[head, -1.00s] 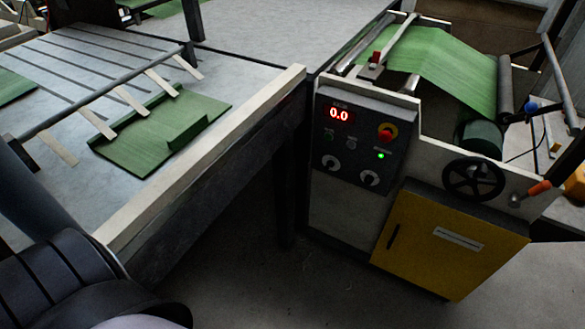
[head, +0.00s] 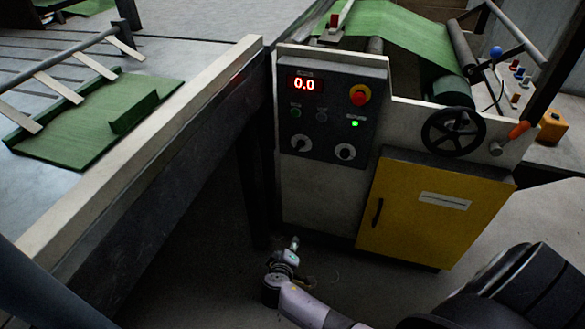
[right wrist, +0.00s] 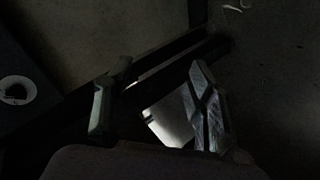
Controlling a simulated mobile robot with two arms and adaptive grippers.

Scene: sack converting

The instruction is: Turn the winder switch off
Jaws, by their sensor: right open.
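The winder's dark control panel (head: 325,110) faces me in the head view, with a red display reading 0.0 and a lit green lamp (head: 354,123). Two dark rotary switches on white dials sit low on it, a left one (head: 301,143) and a right one (head: 345,152). Their labels are too small to read, so I cannot tell which is the winder switch. My right gripper (head: 293,244) is below the panel, apart from it, in front of the machine's base. In the right wrist view its fingers (right wrist: 160,78) are spread and empty. My left gripper is out of view.
A red button on a yellow collar (head: 360,95) is at the panel's upper right. A handwheel (head: 453,132) and an orange-handled lever (head: 518,130) stick out right of it. A yellow cabinet door (head: 430,210) is below. The table edge (head: 150,150) borders the left.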

